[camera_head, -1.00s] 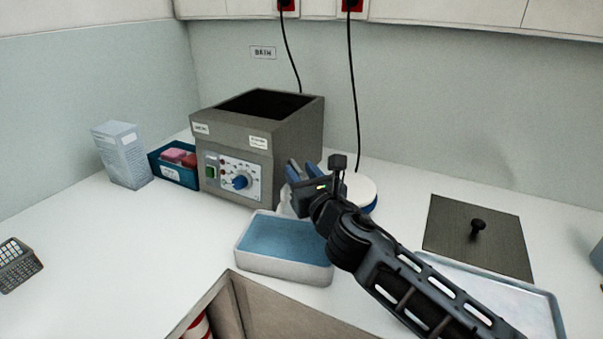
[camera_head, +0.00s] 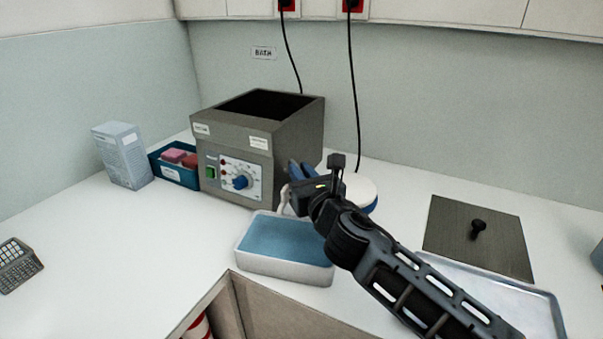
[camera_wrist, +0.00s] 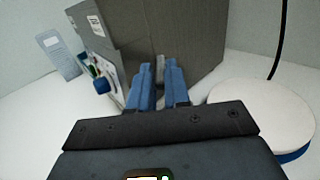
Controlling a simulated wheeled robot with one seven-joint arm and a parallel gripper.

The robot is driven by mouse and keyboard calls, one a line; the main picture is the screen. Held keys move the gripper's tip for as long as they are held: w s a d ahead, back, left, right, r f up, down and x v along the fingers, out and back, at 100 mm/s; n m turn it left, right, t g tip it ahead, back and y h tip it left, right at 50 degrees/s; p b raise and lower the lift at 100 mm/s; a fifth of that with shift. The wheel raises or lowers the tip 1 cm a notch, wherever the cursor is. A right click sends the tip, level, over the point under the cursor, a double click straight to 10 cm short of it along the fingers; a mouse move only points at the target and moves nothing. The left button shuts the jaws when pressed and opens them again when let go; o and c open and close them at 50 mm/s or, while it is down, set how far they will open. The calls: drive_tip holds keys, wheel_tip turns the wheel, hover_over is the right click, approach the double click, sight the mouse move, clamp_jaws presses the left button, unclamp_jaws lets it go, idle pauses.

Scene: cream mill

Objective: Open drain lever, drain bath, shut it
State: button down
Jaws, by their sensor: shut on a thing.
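The grey bath (camera_head: 290,150) stands on the counter, with a control panel (camera_head: 240,179) holding a blue knob and a green switch on its front. My gripper (camera_head: 297,172) is at the bath's lower right side; in the wrist view its blue fingers (camera_wrist: 158,88) point at the bath's side wall (camera_wrist: 185,40). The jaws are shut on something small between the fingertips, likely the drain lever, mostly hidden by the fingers. A white tub (camera_head: 285,274) with blue liquid sits in front of the bath, below my gripper. Whether liquid flows from the drain cannot be seen.
A round white-topped device (camera_head: 362,188) stands right behind my gripper. A dark lid with a knob (camera_head: 460,240) and a metal tray (camera_head: 535,292) lie to the right. A blue bin (camera_head: 172,174) and a carton (camera_head: 124,158) are left of the bath.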

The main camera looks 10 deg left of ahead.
sight(290, 161)
drive_tip(key=shift+s+a+h, duration=0.1)
drive_tip(key=shift+h, duration=0.2)
drive_tip(key=shift+s+a+r+m+t+h+b, duration=0.25)
drive_tip(key=shift+a+m+h, duration=0.45)
drive_tip(key=shift+m+h, duration=1.05)
drive_tip(key=shift+w+a+f+m+t+h, duration=0.25)
drive_tip(key=shift+a+m+h, duration=0.65)
drive_tip(key=shift+h, duration=1.4)
drive_tip(key=shift+s+a+r+m+t+h+b, duration=0.2)
drive_tip(key=shift+a+m+t+h, duration=0.25)
drive_tip(key=shift+m+h, duration=1.35)
drive_tip(key=shift+w+r+h, duration=0.1)
drive_tip(key=shift+r+h, duration=0.05)
drive_tip(key=shift+h, duration=0.3)
drive_tip(key=c, duration=1.2)
unclamp_jaws()
drive_tip(key=shift+o, duration=0.2)
drive_tip(key=shift+a+f, duration=0.1)
drive_tip(key=shift+f, duration=0.1)
drive_tip(key=shift+f+n+y, duration=0.1)
drive_tip(key=shift+n+y, duration=0.2)
drive_tip(key=shift+n, duration=0.05)
